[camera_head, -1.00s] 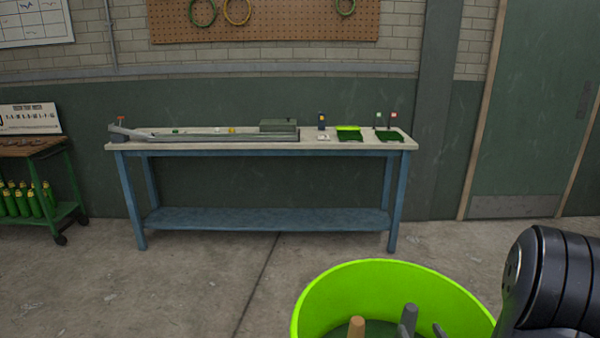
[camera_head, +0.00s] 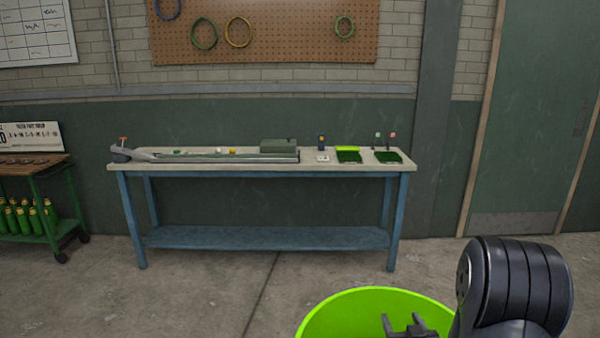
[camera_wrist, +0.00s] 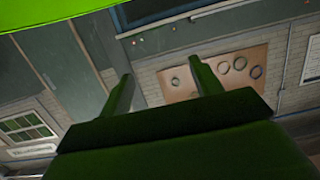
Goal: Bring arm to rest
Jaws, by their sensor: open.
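My gripper (camera_wrist: 165,88) shows in the wrist view with its two fingers apart and nothing between them. The wrist view is roughly upside down, and the wall and pegboard lie beyond the fingers. In the head view my dark arm (camera_head: 515,285) is folded at the lower right. A dark forked shape (camera_head: 410,326) is beside it at the bottom edge, in front of the bright green bucket (camera_head: 345,312). I cannot tell for certain whether it is my gripper. The bucket's lower part is cut off by the frame.
A blue-legged workbench (camera_head: 240,171) stands against the wall, with a grey ramp, a box (camera_head: 279,146) and green turf trays (camera_head: 388,157) on top. A green cart (camera_head: 35,165) with bottles is at the left, a door (camera_head: 520,120) at the right. The concrete floor between is clear.

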